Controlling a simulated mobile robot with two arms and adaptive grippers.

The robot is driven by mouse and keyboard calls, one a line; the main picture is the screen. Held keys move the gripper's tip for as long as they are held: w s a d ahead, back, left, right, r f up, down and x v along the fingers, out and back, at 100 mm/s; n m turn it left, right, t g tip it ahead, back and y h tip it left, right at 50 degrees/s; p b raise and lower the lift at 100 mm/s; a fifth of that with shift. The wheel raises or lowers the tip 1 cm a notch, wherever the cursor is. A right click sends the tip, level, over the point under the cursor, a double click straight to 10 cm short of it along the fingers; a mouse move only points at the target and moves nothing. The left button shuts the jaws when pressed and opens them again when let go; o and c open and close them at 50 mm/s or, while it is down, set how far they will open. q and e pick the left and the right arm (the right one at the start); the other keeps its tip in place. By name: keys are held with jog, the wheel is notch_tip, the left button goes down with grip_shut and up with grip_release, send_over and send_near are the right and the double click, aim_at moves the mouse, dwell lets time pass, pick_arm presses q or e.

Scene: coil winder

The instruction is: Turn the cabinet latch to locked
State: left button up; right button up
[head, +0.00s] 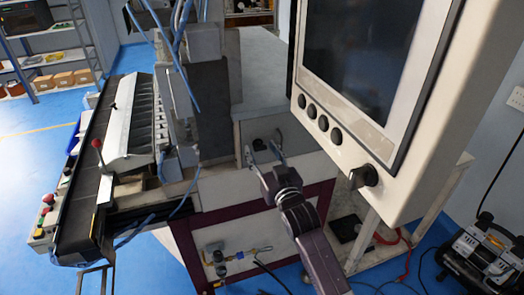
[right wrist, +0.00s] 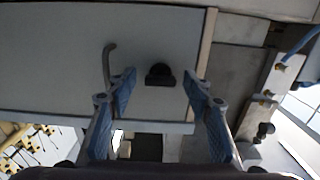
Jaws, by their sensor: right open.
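A small black latch knob (right wrist: 160,74) sits on the grey cabinet door (right wrist: 60,60) in the right wrist view. A thin bent grey handle (right wrist: 109,62) is to its left. In the head view the latch knob (head: 257,144) is small and dark on the grey cabinet (head: 241,128), partly behind my fingers. My right gripper (head: 264,152) is open in front of the cabinet. In the right wrist view its blue-padded fingers (right wrist: 159,80) stand on either side of the knob, with visible gaps and nothing held. The knob's exact turn is hard to read. My left gripper does not show.
A large control screen (head: 362,50) with several buttons and a black rotary knob (head: 364,176) hangs at the right, close to my right arm. A long winding machine (head: 120,140) stands at the left. Blue floor (head: 40,150) is free at the far left.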

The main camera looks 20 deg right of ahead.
jog(key=c, duration=1.1)
jog(key=shift+c, duration=0.2)
jog(key=shift+n, duration=0.3)
jog(key=n+p, duration=0.1)
jog(key=n, duration=0.1)
jog(key=shift+n, duration=0.3)
jog(key=n+p, duration=0.1)
jog(key=n, duration=0.3)
jog(key=shift+n, duration=0.3)
jog(key=n+p, duration=0.1)
jog(key=n, duration=0.4)
jog(key=shift+n+p, duration=0.3)
jog(key=shift+n, duration=2.2)
